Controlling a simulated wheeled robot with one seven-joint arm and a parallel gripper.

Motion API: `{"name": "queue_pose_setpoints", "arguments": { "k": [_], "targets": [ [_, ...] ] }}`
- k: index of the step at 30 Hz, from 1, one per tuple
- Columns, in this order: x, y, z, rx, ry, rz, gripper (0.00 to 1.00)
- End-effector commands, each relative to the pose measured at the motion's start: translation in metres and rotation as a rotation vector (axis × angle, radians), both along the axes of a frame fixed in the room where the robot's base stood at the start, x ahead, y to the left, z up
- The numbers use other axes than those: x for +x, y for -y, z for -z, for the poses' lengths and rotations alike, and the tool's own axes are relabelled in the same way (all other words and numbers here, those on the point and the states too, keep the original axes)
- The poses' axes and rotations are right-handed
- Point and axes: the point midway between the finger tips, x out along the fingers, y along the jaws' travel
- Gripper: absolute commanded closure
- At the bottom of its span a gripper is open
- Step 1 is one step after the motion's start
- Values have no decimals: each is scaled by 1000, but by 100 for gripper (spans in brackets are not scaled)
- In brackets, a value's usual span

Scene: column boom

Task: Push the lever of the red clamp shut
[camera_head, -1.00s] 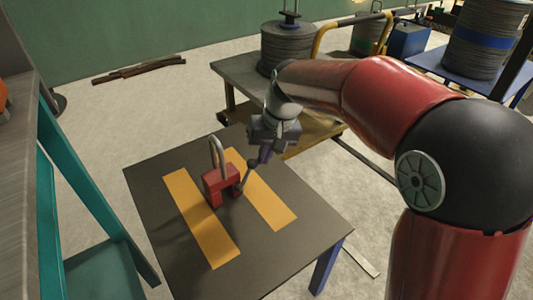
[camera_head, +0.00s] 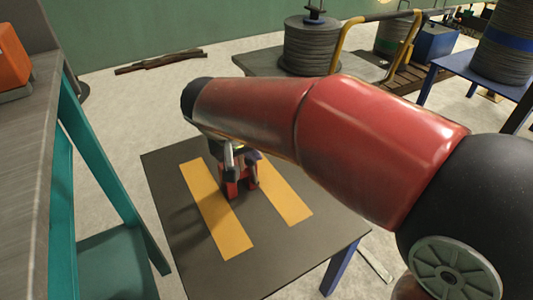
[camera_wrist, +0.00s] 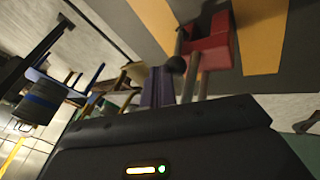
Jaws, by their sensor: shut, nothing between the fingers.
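In the wrist view the red clamp body (camera_wrist: 208,48) is at the top, right of centre. A lever with a dark round knob (camera_wrist: 176,65) extends from it. My gripper (camera_wrist: 157,78) is shut and empty, its purple fingers close beside the knob; I cannot tell whether they touch. In the head view my gripper (camera_head: 248,157) is mostly hidden behind my forearm, near the clamp's right side.
The table (camera_head: 190,258) is otherwise clear. A teal frame (camera_head: 98,170) and a grey bench (camera_head: 25,140) stand at the left. A grey cart with a cable spool (camera_head: 312,45) is behind, and a blue-legged table (camera_head: 462,68) with another spool stands at the back right.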

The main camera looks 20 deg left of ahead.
Motion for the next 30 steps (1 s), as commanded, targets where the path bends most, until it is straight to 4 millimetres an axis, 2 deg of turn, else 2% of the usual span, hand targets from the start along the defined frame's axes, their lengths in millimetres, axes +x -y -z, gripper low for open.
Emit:
{"name": "queue_pose_setpoints", "arguments": {
  "k": [1, 11, 12, 20, 30],
  "targets": [
    [-6, -6, 8, -31, 34, -7, 100],
    [-31, -27, 18, -215, 248, -3, 100],
    [-29, -25, 11, -210, 243, 3, 100],
    [-29, -24, 10, -207, 238, 2, 100],
    [-28, -24, -5, -206, 237, 2, 100]
  ]
}}
